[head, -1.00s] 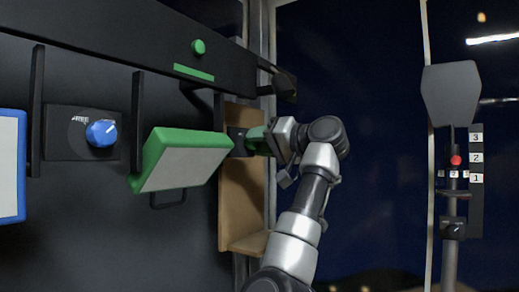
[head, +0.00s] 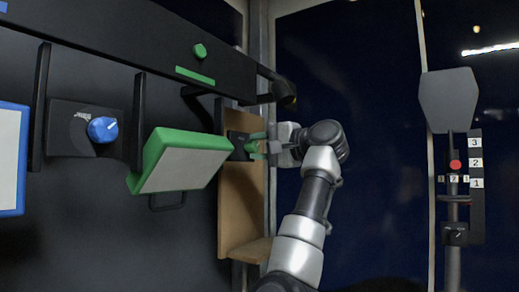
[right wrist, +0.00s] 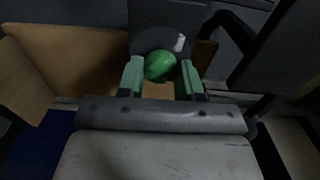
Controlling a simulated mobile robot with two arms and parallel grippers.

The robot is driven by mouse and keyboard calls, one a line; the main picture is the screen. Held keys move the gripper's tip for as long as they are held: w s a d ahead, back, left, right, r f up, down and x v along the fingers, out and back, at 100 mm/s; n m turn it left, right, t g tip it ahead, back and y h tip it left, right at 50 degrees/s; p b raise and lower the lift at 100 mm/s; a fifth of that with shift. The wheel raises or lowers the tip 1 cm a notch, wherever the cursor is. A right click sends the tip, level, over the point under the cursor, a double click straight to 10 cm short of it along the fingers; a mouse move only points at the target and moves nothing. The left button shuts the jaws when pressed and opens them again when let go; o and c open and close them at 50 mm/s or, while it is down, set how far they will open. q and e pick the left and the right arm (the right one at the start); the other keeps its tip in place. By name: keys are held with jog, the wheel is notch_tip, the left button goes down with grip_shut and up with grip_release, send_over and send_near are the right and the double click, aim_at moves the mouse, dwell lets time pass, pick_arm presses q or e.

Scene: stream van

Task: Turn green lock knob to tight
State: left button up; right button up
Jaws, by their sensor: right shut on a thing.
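The green lock knob (right wrist: 160,66) shows in the right wrist view as a round green knob on a dark plate, with a small pale mark on the plate above it to the right. My right gripper (right wrist: 162,78) has its pale green fingers on either side of the knob and is shut on it. In the head view my right gripper (head: 256,147) reaches in from the right to the dark knob plate (head: 236,146), beside the green-framed panel. The knob itself is mostly hidden there by the fingers. My left gripper is not in view.
A green-framed light panel (head: 182,170) hangs tilted just left of the knob. A blue knob (head: 103,129) and a blue-framed panel (head: 10,160) are further left. A black beam (head: 130,50) runs above. A wooden board (head: 240,205) stands behind the knob plate.

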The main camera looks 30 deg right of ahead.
jog(key=shift+d+m, duration=0.1)
jog(key=shift+m, duration=0.2)
jog(key=o, duration=0.9)
jog(key=shift+s, duration=0.1)
jog(key=shift+s+d+f+b, duration=0.1)
jog(key=shift+s+d+b, duration=0.1)
jog(key=shift+s+b, duration=0.15)
jog(key=b+v, duration=0.4)
jog(key=v, duration=0.6)
